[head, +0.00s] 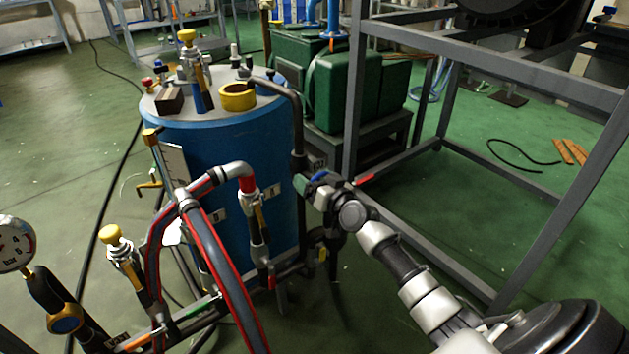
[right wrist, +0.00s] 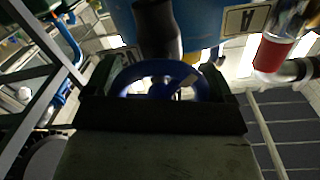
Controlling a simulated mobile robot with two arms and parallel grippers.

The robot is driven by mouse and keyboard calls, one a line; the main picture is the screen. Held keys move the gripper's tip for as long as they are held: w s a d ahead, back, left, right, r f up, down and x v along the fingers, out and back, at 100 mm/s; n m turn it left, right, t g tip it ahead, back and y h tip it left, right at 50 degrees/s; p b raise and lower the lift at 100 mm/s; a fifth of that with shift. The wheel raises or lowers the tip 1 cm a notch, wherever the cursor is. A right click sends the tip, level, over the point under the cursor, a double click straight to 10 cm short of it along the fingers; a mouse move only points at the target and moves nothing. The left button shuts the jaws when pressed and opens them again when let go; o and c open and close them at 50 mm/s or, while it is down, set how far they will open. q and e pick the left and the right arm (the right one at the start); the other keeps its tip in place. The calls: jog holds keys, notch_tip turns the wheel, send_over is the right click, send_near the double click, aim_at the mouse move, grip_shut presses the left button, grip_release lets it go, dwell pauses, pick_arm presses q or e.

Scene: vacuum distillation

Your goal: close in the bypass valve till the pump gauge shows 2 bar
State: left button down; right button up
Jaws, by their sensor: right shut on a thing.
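A blue handwheel (head: 322,178), which I take for the bypass valve's, sits on dark pipework just right of the blue tank. My right gripper (head: 316,184) reaches it from the lower right and is shut on it. In the right wrist view the blue wheel (right wrist: 163,68) lies between the two dark fingers of the gripper (right wrist: 160,88), which cover part of its rim. A round white gauge (head: 14,243) marked in bar is cut by the left edge of the head view. Its reading is too small to tell. My left gripper is not in view.
The blue tank (head: 180,150) carries fittings and a yellow ring (head: 237,97) on top. Red-striped pipes (head: 215,262) and a yellow-capped valve (head: 110,233) stand in front. A grey steel frame (head: 352,110) rises close to the right of the wheel. Green floor is open beyond.

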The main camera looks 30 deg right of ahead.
jog(key=m, duration=0.6)
jog(key=shift+f+m, duration=0.1)
jog(key=shift+m, duration=1.1)
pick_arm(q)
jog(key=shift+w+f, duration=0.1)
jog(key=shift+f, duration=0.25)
pick_arm(e)
jog(key=shift+d+m, duration=0.1)
jog(key=shift+m, duration=0.3)
jog(key=o, duration=0.8)
jog(key=shift+c, duration=0.2)
jog(key=shift+s, duration=0.1)
